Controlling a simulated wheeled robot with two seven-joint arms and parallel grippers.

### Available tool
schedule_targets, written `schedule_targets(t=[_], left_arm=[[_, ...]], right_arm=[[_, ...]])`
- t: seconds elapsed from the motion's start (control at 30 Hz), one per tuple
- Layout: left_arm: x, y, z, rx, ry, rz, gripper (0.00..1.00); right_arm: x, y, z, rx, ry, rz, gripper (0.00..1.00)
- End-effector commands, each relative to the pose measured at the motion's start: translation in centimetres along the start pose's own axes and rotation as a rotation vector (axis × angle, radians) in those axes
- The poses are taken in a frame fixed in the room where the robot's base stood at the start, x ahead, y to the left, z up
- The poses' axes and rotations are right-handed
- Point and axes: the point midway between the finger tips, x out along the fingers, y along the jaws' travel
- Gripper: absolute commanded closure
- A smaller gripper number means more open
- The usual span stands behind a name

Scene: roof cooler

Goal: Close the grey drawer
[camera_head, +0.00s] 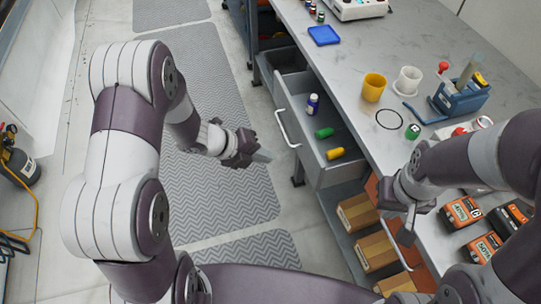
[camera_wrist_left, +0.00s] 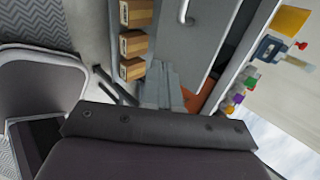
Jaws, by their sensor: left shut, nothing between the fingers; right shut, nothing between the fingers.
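The grey drawer (camera_head: 309,160) under the workbench is pulled open in the head view. Inside it lie a blue bottle (camera_head: 312,105), a green cylinder (camera_head: 324,132) and a yellow cylinder (camera_head: 335,153). Its white bar handle (camera_head: 287,128) is on the front face. The handle also shows at the top of the left wrist view (camera_wrist_left: 184,12). My left gripper (camera_head: 262,156) is shut and empty, over the floor mat to the left of the drawer front, apart from the handle. My right gripper (camera_head: 406,235) is shut and empty near the bench's front edge.
Cardboard boxes (camera_head: 374,252) sit on a shelf below. The matted floor (camera_head: 225,195) left of the drawer is clear.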

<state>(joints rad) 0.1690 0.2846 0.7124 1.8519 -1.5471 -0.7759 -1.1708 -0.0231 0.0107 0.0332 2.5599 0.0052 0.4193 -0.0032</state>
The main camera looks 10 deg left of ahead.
Motion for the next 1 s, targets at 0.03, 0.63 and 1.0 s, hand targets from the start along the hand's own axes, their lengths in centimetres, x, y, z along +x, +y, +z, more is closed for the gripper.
schedule_targets(t=[0.03,0.63,1.0], left_arm=[[1.3,0.3,-0.1,0.0,0.005,0.002,1.0],[10.1,-2.5,0.0,-0.004,-0.001,0.002,1.0],[10.3,-2.7,0.0,-0.005,-0.002,0.002,1.0]], right_arm=[[0.5,0.0,0.1,0.0,0.0,0.0,1.0],[1.1,0.0,0.1,0.0,0.0,0.0,1.0],[1.1,0.0,0.1,0.0,0.0,0.0,1.0]])
